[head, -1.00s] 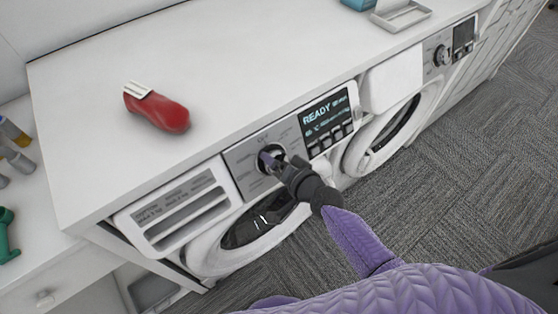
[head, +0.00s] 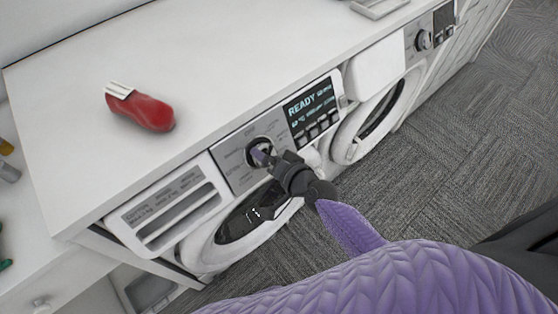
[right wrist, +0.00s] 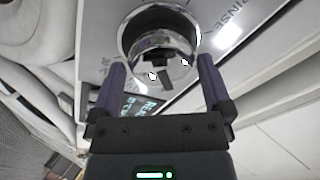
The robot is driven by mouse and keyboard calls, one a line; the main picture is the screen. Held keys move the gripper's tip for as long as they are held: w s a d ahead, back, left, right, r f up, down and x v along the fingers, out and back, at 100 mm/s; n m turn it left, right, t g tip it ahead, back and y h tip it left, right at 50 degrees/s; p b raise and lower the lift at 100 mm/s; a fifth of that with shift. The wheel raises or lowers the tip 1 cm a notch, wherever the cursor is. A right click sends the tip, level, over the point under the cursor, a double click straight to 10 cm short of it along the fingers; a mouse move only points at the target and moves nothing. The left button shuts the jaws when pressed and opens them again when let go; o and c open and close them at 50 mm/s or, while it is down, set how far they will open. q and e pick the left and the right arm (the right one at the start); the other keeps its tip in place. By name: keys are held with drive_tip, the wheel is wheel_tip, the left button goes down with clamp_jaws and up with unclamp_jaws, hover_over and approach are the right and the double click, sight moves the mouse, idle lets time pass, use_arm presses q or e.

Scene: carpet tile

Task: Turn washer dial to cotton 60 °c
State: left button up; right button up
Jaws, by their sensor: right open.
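The washer dial (head: 259,150) is a round chrome knob on the front panel of the left washer (head: 240,235). My right gripper (head: 266,158) is at the dial and partly covers it in the head view. In the right wrist view the dial (right wrist: 160,35) lies just beyond and between the two purple fingers of the right gripper (right wrist: 160,85), which are open. I cannot tell whether the fingers touch it. The washer's display (head: 313,108) reads READY, with smaller text below. The dial's setting is hidden or too small to read. My left gripper is not in view.
A red object with a white top (head: 142,107) lies on the white counter (head: 220,60) above the machines. A detergent drawer (head: 165,208) is left of the dial. A second machine (head: 375,110) stands to the right. Grey carpet (head: 460,140) is open in front.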

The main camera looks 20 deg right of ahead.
drive_tip(key=p+v, duration=0.1)
drive_tip(key=v, duration=0.7)
drive_tip(key=shift+s+p, duration=0.25)
drive_tip(key=shift+p, duration=0.15)
drive_tip(key=shift+r, duration=0.1)
drive_tip(key=s+d+f+n+g+h+b, duration=0.1)
drive_tip(key=s+f+n+g+b, duration=0.3)
drive_tip(key=f, duration=0.6)
drive_tip(key=s+d+f+m+g+h+b, duration=0.1)
drive_tip(key=s+f, duration=0.4)
drive_tip(key=f, duration=0.5)
drive_tip(key=s+f+n+g+h+b, duration=0.1)
drive_tip(key=s+f+n+g, duration=0.2)
drive_tip(key=s+f, duration=0.3)
drive_tip(key=s+d+f+n+g+h+b, duration=0.1)
drive_tip(key=s+f, duration=0.6)
drive_tip(key=s, duration=0.7)
drive_tip(key=n+g+b, duration=0.1)
drive_tip(key=n+g, duration=0.1)
drive_tip(key=g, duration=0.1)
drive_tip(key=shift+s+d+n+b, duration=0.25)
drive_tip(key=shift+d+n+b, duration=0.05)
drive_tip(key=shift+n, duration=0.1)
